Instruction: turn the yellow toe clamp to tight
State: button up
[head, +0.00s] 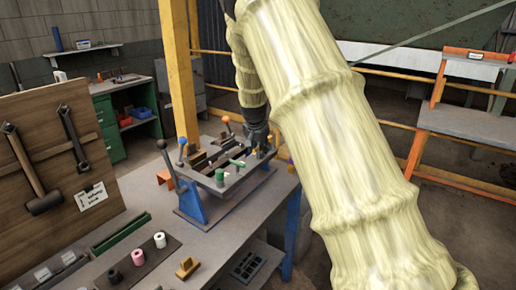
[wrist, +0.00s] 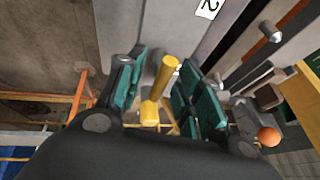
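The yellow toe clamp (wrist: 160,88) shows in the wrist view as a yellow rod-like handle between the two teal finger pads. My gripper (wrist: 158,68) is open around it, with visible gaps to both pads. In the head view my gripper (head: 257,137) points down at the far right end of the bench fixture (head: 222,180). Small yellow parts (head: 254,153) show just below it there, partly hidden by my gripper and arm. I cannot tell how tight the clamp is.
An orange-knobbed lever (wrist: 268,136) stands beside the right finger in the wrist view. A yellow post (head: 178,75) stands behind.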

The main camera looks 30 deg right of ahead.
jog(key=shift+w+d+f, duration=0.1)
jog(key=shift+w+f, duration=0.05)
jog(key=shift+f, duration=0.2)
grip_shut()
